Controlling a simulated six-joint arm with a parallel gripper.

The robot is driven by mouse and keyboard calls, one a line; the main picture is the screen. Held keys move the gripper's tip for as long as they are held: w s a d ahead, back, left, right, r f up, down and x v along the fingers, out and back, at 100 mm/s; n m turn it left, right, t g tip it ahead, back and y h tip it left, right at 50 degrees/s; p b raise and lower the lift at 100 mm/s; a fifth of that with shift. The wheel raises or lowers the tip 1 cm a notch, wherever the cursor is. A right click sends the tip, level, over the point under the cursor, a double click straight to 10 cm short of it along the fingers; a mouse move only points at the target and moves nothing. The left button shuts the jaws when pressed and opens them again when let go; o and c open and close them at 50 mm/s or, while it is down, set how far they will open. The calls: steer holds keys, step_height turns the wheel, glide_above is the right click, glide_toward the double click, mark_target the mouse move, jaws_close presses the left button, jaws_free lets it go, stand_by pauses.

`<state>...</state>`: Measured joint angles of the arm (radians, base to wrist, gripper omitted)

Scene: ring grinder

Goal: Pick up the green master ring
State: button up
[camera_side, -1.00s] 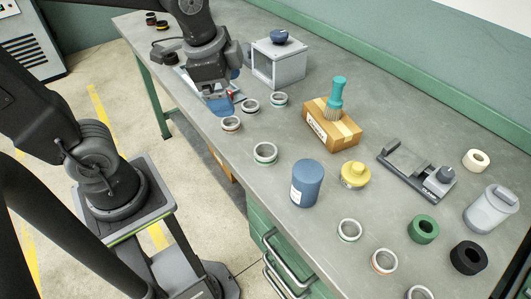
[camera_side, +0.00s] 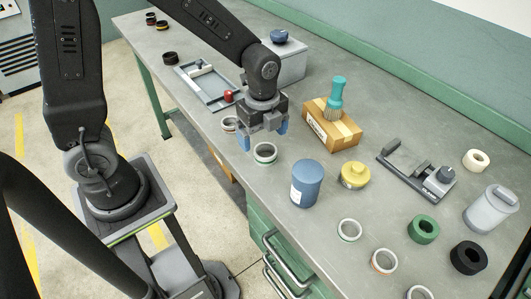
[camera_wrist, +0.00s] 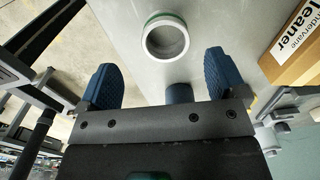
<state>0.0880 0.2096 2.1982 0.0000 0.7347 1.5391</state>
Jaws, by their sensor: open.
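A metal ring with a green band (camera_side: 265,153) lies on the bench just in front of my gripper (camera_side: 263,134). In the wrist view the same ring (camera_wrist: 166,38) is ahead of and between the two blue fingertips of my gripper (camera_wrist: 164,75), apart from them. My gripper is open, empty and above the bench. A similar ring with a green band (camera_side: 349,230) lies farther right. A thick solid green ring (camera_side: 423,229) also lies at the right. I cannot tell by label which one is the master ring.
A blue canister (camera_side: 307,184) stands close to the right of the nearer ring; a yellow-lidded pot (camera_side: 354,175) is beyond it. A cardboard box (camera_side: 332,125) with a brush is behind. A metal ring (camera_side: 230,124) sits at my gripper's left. The bench's front edge is near.

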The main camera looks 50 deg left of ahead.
mark_target(265, 150)
steer(key=shift+w+d+f, duration=0.1)
steer(key=shift+w+f, duration=0.05)
steer(key=shift+f, duration=1.35)
steer(key=shift+w+f, duration=0.15)
steer(key=shift+f, duration=1.35)
steer(key=shift+c, duration=0.2)
steer(key=c, duration=1.1)
